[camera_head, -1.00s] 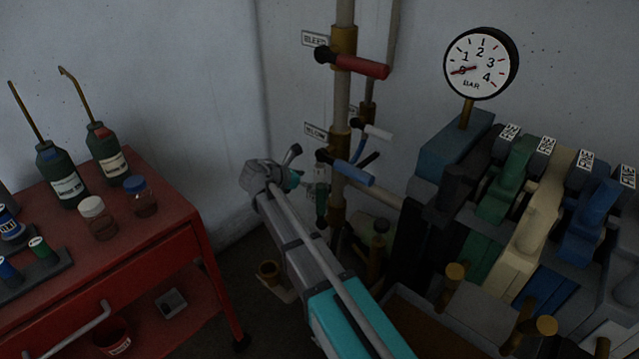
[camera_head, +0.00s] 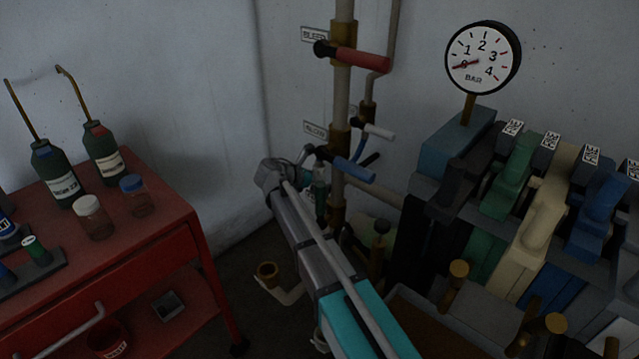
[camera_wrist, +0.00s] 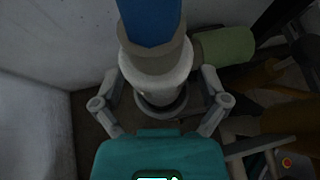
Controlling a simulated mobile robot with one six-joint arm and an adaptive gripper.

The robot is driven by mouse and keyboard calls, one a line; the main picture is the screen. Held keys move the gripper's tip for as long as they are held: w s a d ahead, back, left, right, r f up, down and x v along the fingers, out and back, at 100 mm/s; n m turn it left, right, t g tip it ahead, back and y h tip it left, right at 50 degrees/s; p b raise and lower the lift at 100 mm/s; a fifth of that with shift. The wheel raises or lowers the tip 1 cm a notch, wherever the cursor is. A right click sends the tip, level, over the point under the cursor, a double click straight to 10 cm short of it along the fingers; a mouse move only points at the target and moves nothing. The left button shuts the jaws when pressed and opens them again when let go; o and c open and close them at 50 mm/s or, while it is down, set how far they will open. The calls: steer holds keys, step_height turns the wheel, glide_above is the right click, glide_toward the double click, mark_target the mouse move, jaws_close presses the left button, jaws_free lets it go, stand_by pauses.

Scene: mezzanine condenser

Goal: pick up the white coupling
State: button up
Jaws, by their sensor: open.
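In the wrist view a pale, ringed round body (camera_wrist: 156,70) with a blue top stands between my fingers. It may be the white coupling, but the dim picture does not make this certain. My gripper (camera_wrist: 160,103) is open, with one finger on each side of the pale body and no clear contact. In the head view my gripper (camera_head: 312,183) is beside the vertical pipe, just below and left of the blue-handled lever (camera_head: 345,166). It is small and dark there, and what lies between its fingers cannot be made out.
The vertical pipe (camera_head: 341,95) carries red and white levers too. A red cart (camera_head: 120,245) with bottles and jars stands left. A coloured valve bank and gauge (camera_head: 482,58) fill the right. A green cylinder (camera_wrist: 228,45) lies behind.

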steer(key=shift+c, duration=0.2)
jaws_close()
stand_by(0.3)
steer(key=shift+r, duration=0.1)
step_height(320, 180, up, 10)
steer(key=p, duration=1)
stand_by(0.8)
